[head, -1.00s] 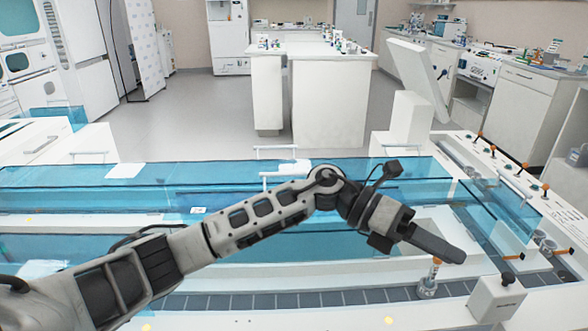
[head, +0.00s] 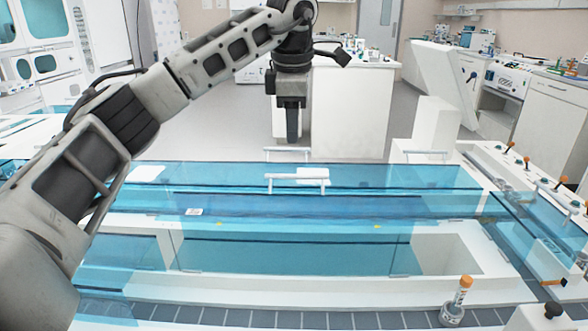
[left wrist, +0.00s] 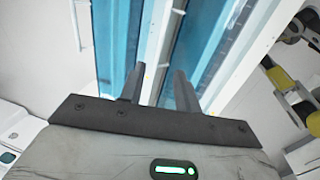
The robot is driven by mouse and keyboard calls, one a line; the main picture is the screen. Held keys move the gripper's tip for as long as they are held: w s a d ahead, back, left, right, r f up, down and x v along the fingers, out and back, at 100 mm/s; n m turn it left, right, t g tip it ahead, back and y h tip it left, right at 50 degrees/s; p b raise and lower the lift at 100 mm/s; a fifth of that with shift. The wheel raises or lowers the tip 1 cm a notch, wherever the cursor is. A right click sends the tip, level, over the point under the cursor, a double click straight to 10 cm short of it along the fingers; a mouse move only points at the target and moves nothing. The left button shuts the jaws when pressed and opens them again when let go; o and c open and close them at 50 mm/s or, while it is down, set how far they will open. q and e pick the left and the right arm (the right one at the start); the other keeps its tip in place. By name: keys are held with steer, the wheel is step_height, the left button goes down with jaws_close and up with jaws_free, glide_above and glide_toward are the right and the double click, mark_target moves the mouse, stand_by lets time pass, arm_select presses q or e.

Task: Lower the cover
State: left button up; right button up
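The cover, a clear blue panel (head: 330,205), lies across the long white tube track in the head view. A white bar handle (head: 297,177) stands on it near the middle, and another white handle (head: 288,150) is just behind. I cannot tell whether the panel is fully closed. My left gripper (head: 292,138) points down above and behind the front handle, apart from it. In the left wrist view its two fingers (left wrist: 158,85) are apart with nothing between them, and blue panels (left wrist: 120,30) show beyond. My right gripper is not in view.
A capped tube in a round holder (head: 456,302) stands on the track at the front right. Orange-tipped levers (head: 508,147) line the right side. A white block (head: 437,125) rises behind the track. A white bench (head: 352,110) stands beyond the open floor.

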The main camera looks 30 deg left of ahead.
mark_target(294, 175)
arm_select(q)
steer(key=f, duration=0.3)
steer(key=w+f, duration=0.1)
steer(key=f, duration=0.2)
steer(key=a+f, duration=0.1)
steer(key=f, duration=0.3)
steer(key=shift+w+f, duration=0.1)
steer(key=shift+w, duration=0.3)
jaws_close()
